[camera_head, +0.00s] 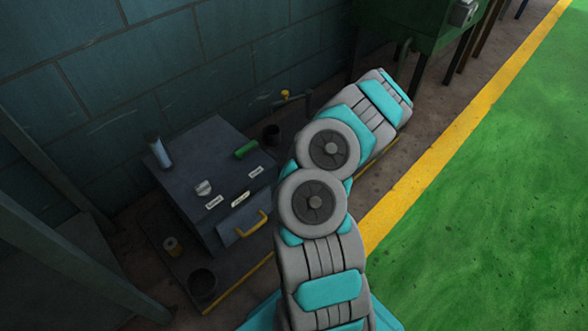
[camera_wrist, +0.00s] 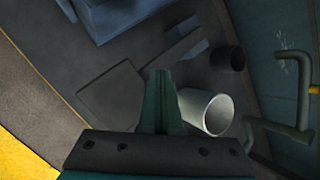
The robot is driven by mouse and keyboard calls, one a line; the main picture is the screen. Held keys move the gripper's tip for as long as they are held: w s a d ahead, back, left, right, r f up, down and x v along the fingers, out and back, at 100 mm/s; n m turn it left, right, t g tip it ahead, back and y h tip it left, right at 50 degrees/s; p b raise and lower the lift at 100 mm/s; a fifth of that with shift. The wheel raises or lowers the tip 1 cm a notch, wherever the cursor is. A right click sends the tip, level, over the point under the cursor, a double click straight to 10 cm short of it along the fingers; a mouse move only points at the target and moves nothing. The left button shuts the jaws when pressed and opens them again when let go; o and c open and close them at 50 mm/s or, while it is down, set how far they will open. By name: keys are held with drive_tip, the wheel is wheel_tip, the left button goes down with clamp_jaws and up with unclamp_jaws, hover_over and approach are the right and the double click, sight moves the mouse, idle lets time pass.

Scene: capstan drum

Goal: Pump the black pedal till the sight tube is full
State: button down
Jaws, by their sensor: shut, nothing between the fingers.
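In the head view a short pale blue tube with a dark top (camera_head: 158,150), likely the sight tube, stands at the left back of a dark grey cabinet (camera_head: 215,140); its level is too small to read. In the wrist view a flat dark plate (camera_wrist: 108,96), which looks like the pedal, lies low by the cabinet, with a dark bar (camera_wrist: 182,46) beyond it. My gripper (camera_wrist: 160,75) is shut and empty, its fingertips over the floor just right of the plate; contact cannot be told. In the head view my arm hides the gripper and the plate.
A wall pipe (camera_wrist: 300,90) runs at right. The cabinet bears a green handle (camera_head: 246,149), white knob (camera_head: 203,188) and yellow handle (camera_head: 251,224). Green floor (camera_head: 480,220) is clear.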

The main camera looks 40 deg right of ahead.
drive_tip(key=r+p, duration=0.2)
drive_tip(key=w+r+p, duration=0.1)
drive_tip(key=r+p, duration=0.1)
drive_tip(key=r, duration=0.1)
idle(0.5)
drive_tip(key=shift+f, duration=0.1)
idle(0.4)
